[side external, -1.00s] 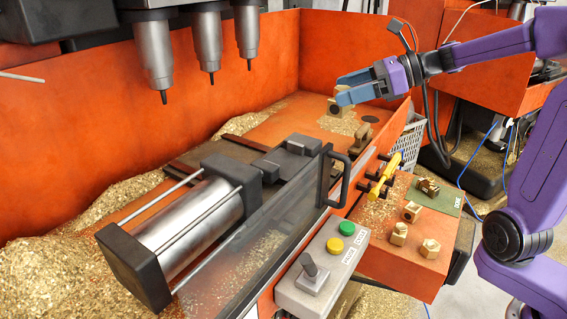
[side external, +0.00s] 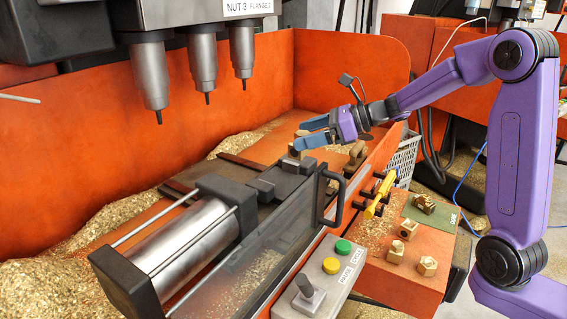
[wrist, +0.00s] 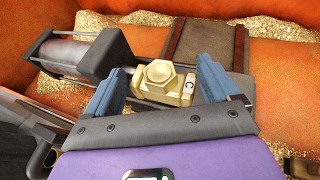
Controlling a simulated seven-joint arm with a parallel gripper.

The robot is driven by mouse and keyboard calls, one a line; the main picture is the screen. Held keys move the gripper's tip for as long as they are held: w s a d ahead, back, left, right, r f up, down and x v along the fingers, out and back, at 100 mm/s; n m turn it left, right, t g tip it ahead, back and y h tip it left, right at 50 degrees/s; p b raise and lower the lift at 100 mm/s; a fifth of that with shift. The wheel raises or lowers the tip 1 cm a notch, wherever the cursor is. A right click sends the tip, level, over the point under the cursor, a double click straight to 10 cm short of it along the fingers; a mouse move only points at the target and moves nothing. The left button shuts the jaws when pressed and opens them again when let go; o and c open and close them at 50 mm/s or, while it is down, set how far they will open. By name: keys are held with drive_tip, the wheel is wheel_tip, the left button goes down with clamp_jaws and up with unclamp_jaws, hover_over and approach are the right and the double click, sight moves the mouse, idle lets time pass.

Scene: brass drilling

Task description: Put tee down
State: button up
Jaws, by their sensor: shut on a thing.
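The brass tee (wrist: 165,82) sits between the two blue fingers of my gripper (wrist: 160,88) in the wrist view. Its hex end faces the camera and a letter C shows on its right side. In the side view my gripper (side external: 313,134) is shut on the tee (side external: 296,150), just behind the dark vise jaws (side external: 286,180). The fingers hide much of the tee there. I cannot tell whether the tee touches the surface below.
The vise cylinder (side external: 190,238) and a clear guard with a black handle (side external: 331,197) stand in front. Drill spindles (side external: 203,60) hang at the left. Another brass part (side external: 357,152) lies on the ledge. Several brass fittings (side external: 397,251) lie on the orange side shelf (side external: 405,285).

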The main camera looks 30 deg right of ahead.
drive_tip(key=shift+w+a+f, duration=0.3)
drive_tip(key=shift+w+f, duration=0.95)
drive_tip(key=shift+w, duration=0.1)
drive_tip(key=shift+w+a+f, duration=0.25)
drive_tip(key=shift+w+f, duration=1)
drive_tip(key=shift+w, duration=0.15)
drive_tip(key=shift+w+a+f, duration=0.3)
drive_tip(key=shift+w+f, duration=0.95)
drive_tip(key=shift+w, duration=0.1)
drive_tip(key=shift+f, duration=1.4)
drive_tip(key=shift+f, duration=0.6)
drive_tip(key=o, duration=1.4)
drive_tip(key=shift+s, duration=0.1)
drive_tip(key=shift+r, duration=0.5)
drive_tip(key=v, duration=1.2)
drive_tip(key=shift+s, duration=0.1)
